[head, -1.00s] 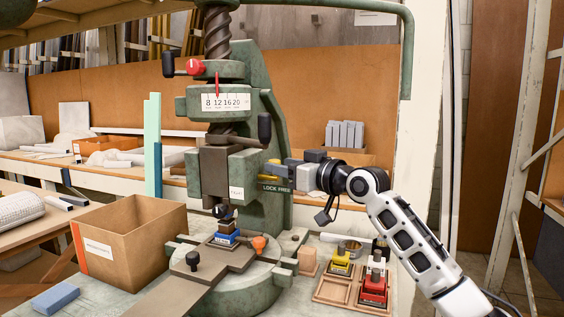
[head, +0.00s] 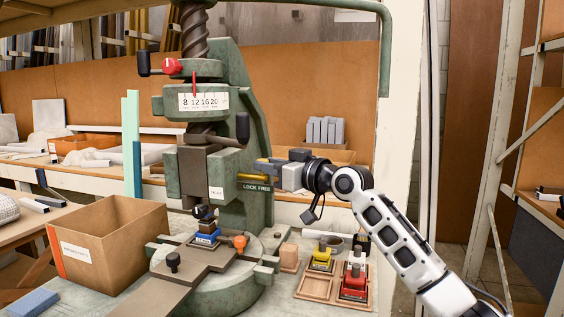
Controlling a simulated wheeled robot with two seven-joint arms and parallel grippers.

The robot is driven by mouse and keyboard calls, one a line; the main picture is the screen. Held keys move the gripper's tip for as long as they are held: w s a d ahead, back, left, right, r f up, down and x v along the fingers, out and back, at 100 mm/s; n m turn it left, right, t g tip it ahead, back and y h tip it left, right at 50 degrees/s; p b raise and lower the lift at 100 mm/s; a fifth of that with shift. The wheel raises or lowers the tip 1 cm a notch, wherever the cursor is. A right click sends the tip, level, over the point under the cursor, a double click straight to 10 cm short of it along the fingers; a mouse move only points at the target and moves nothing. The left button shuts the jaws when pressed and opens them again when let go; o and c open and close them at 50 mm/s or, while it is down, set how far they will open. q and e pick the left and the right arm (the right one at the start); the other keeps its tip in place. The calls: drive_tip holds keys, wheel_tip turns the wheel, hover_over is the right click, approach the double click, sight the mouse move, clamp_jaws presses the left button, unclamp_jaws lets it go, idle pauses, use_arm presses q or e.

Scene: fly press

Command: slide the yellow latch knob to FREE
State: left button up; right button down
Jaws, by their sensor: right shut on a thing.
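The green press (head: 232,90) stands in the middle of the head view. Its latch plate (head: 256,187) reads LOCK at the left and FREE at the right. My right gripper (head: 271,167) reaches in from the right just above this plate and is shut on the latch knob. A bit of yellow (head: 262,160) shows at the fingertips, but the fingers hide most of the knob. I cannot tell exactly where the knob stands between LOCK and FREE. My left gripper is not in view.
A cardboard box (head: 110,255) stands left of the press. A wooden tray (head: 318,287) with yellow and red blocks sits below my right arm. A blue-based piece (head: 207,237) stands under the ram. A blue block (head: 33,302) lies at the front left.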

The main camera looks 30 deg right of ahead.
drive_tip(key=shift+d+f, duration=0.1)
drive_tip(key=c, duration=1.2)
unclamp_jaws()
drive_tip(key=shift+s+d, duration=0.1)
use_arm(q)
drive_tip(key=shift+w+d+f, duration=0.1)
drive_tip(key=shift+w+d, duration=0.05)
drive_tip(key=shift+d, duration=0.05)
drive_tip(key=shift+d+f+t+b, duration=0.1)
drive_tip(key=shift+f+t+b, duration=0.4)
drive_tip(key=shift+b, duration=1.6)
use_arm(e)
drive_tip(key=shift+v, duration=8)
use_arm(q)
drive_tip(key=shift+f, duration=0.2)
